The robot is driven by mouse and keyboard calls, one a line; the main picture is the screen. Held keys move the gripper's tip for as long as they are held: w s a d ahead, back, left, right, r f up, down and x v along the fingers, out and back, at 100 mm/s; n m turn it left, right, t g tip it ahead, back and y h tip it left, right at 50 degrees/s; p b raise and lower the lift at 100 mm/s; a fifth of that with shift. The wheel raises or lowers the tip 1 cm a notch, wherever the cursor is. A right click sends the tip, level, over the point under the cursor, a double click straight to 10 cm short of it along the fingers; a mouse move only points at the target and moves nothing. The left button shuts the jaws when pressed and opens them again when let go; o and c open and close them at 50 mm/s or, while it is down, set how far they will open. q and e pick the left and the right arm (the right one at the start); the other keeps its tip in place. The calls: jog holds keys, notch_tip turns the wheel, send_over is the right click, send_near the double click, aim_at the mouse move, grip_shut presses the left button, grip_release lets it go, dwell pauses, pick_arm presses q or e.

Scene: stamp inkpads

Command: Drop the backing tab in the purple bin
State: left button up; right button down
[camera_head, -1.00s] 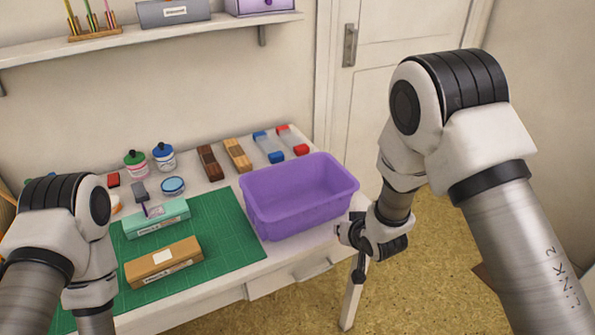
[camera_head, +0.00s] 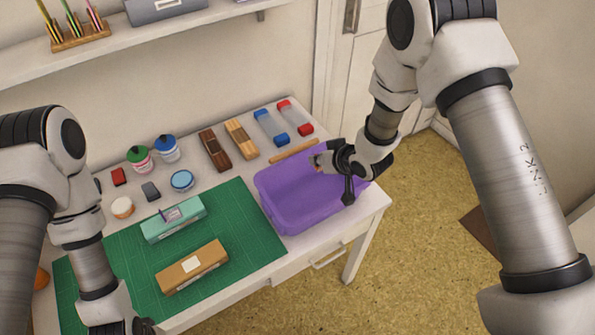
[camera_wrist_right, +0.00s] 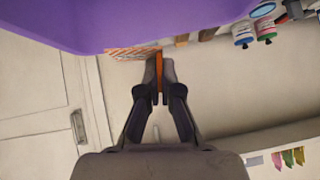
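The purple bin (camera_head: 300,205) stands at the right end of the table, and its side fills the top of the right wrist view (camera_wrist_right: 130,25). My right gripper (camera_head: 316,158) is over the bin's far right part, fingers pointing left. In the right wrist view its fingers (camera_wrist_right: 160,72) are close together with a thin orange strip (camera_wrist_right: 159,78) between them, which looks like the backing tab. The strip is too small to make out in the head view. Only a dark part of my left gripper (camera_head: 143,325) shows at the bottom edge; its fingertips are hidden.
A teal box (camera_head: 175,222) and a tan box (camera_head: 192,270) lie on the green mat (camera_head: 245,225). Jars, wooden blocks and blue and red items stand behind. A tan strip (camera_head: 292,151) lies behind the bin. The shelf (camera_head: 190,28) runs above the table.

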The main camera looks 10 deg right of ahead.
jog(key=shift+w+a+f, duration=0.1)
jog(key=shift+w+a, duration=0.05)
jog(key=shift+w, duration=0.15)
jog(key=shift+s+f+b, duration=0.25)
jog(key=shift+b, duration=0.2)
jog(key=shift+s+d+f+b, duration=0.45)
jog(key=shift+s+f+b, duration=0.2)
jog(key=shift+f+b, duration=0.3)
jog(key=f+b, duration=0.2)
jog(key=shift+w+a+f, duration=0.1)
jog(key=shift+w+f, duration=0.15)
jog(key=shift+f, duration=0.05)
jog(key=c, duration=1.2)
grip_release()
jog(key=shift+c, duration=0.2)
jog(key=shift+w+a+f, duration=0.1)
jog(key=shift+w, duration=0.05)
